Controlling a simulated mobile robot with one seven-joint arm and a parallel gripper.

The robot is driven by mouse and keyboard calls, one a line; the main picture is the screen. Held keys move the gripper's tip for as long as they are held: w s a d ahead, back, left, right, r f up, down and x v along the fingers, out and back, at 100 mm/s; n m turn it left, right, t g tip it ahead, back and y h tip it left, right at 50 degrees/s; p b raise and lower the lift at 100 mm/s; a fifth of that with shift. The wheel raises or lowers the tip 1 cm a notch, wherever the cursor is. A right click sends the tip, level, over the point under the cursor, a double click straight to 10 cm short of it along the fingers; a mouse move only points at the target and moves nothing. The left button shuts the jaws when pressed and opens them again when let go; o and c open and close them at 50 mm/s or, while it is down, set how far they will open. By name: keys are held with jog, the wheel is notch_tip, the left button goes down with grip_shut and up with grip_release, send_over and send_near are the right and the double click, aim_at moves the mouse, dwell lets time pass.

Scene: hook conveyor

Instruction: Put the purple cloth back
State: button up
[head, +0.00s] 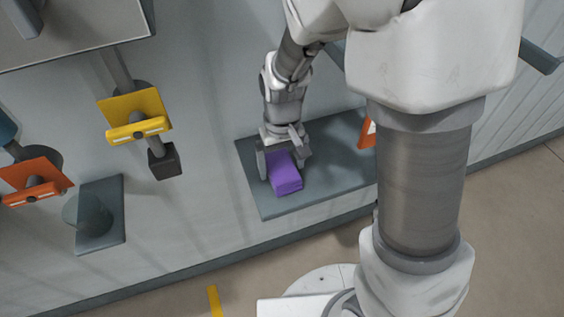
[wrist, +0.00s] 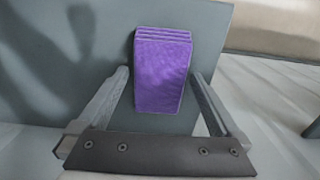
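The purple cloth (head: 286,180) is a folded, block-shaped stack lying on a dark grey-green board (head: 330,190) in the head view. In the wrist view the cloth (wrist: 162,72) shows its folded layers at the far end. My gripper (head: 283,163) is over the cloth, with a finger on either side of it. In the wrist view my gripper (wrist: 162,95) is open, and gaps show between the cloth and both fingers. The near end of the cloth is close to the gripper's dark palm plate.
An orange piece (head: 368,133) stands on the board's right part, partly behind my arm. At left hang a yellow holder (head: 135,114) and an orange holder (head: 35,180). A dark block (head: 164,161) is below the yellow one. A translucent cylinder (head: 86,215) sits on a small plate (head: 114,230).

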aim_at(282, 169)
jog(key=shift+r, duration=0.1)
notch_tip(282, 169, up, 12)
jog(key=p, duration=0.1)
jog(key=shift+p, duration=0.4)
jog(key=shift+s, duration=0.1)
